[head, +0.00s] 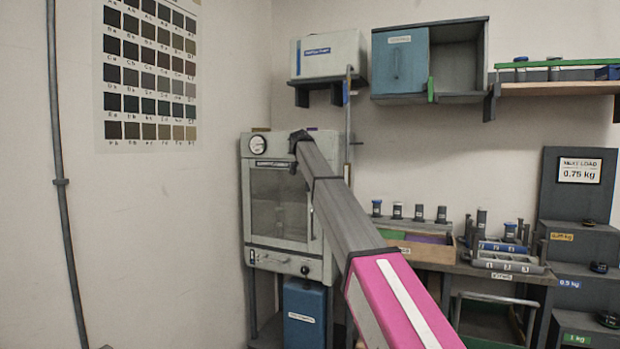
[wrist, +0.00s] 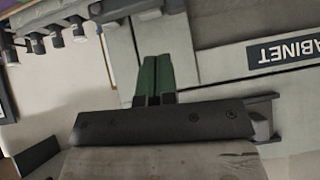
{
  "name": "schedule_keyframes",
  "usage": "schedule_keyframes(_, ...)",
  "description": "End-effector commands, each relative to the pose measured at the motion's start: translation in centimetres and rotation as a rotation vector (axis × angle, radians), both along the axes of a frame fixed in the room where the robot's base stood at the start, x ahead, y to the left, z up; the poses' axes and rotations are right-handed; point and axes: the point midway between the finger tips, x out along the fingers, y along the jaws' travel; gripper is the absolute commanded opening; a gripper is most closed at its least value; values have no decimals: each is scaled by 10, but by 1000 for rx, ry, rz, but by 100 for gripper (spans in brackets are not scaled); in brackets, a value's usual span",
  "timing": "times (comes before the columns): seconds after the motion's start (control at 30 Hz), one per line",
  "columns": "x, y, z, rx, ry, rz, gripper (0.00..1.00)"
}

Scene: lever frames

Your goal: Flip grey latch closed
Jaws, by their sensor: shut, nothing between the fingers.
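A pale grey cabinet (head: 247,200) with a round gauge on top and a windowed door (head: 277,205) stands at the left in the head view. The door looks shut. In the wrist view the cabinet face with its upside-down label (wrist: 285,50) fills the right side. My gripper (wrist: 156,60) shows there as two green fingers pressed together, with nothing between them, in front of the pale cabinet surface. In the head view my arm reaches to the cabinet's upper right and covers part of it. I cannot make out the grey latch for certain; it may be hidden behind my arm or fingers.
A blue box (head: 304,315) sits under the cabinet. A workbench (head: 428,264) with trays and several dark weights stands to the right. Dark stepped stands (head: 585,245) are at the far right. A shelf with a white box (head: 328,54) hangs above.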

Motion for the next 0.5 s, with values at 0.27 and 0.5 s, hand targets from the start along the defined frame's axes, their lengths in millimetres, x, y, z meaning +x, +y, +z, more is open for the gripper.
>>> schedule_keyframes(0.27,-34,13,36,1,-2,1,0)
schedule_keyframes(0.5,-44,16,46,-1,-1,-1,0)
